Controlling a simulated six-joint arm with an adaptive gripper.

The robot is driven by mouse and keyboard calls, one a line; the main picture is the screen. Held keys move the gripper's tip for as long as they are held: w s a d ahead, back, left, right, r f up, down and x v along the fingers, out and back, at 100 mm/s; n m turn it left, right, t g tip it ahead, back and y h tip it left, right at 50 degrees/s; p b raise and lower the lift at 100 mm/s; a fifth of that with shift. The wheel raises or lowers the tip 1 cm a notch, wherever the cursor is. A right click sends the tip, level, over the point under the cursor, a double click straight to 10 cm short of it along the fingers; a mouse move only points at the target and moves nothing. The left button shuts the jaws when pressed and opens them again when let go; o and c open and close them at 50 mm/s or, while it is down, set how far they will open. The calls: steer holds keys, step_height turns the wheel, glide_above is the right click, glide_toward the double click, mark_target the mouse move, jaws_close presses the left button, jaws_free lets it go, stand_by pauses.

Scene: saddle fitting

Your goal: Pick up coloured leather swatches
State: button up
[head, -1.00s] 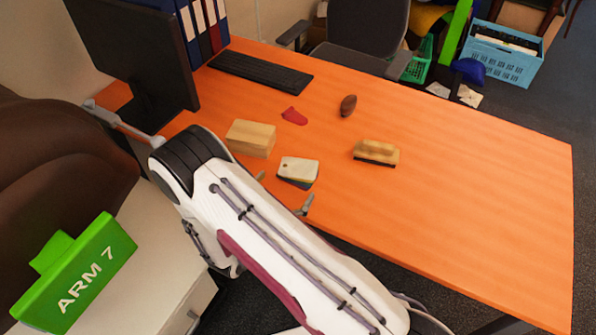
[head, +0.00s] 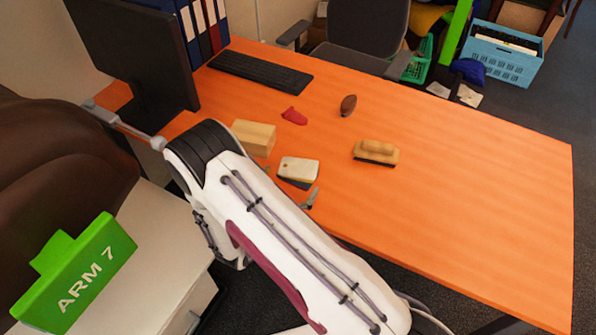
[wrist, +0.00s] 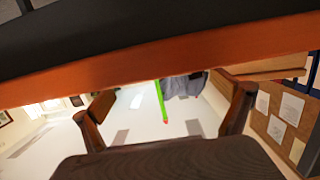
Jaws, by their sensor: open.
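In the head view a red leather swatch (head: 294,116) lies flat on the orange desk, beyond the wooden block. My gripper (head: 290,185) is open near these two pieces, mostly hidden behind my arm. One grey finger shows just right of the dark piece; whether it touches anything I cannot tell. The wrist view shows no swatch and no fingers.
A wooden block (head: 253,138) stands left of the cream piece. A wooden-backed brush (head: 376,152) and a brown oval object (head: 348,104) lie to the right. A keyboard (head: 260,72) and monitor (head: 135,55) are at the back left. The desk's right side (head: 480,190) is clear.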

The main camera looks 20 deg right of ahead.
mark_target(295, 174)
steer(key=shift+x, duration=2.6)
steer(key=shift+w+a, duration=0.1)
steer(key=shift+w, duration=0.05)
steer(key=c, duration=1.4)
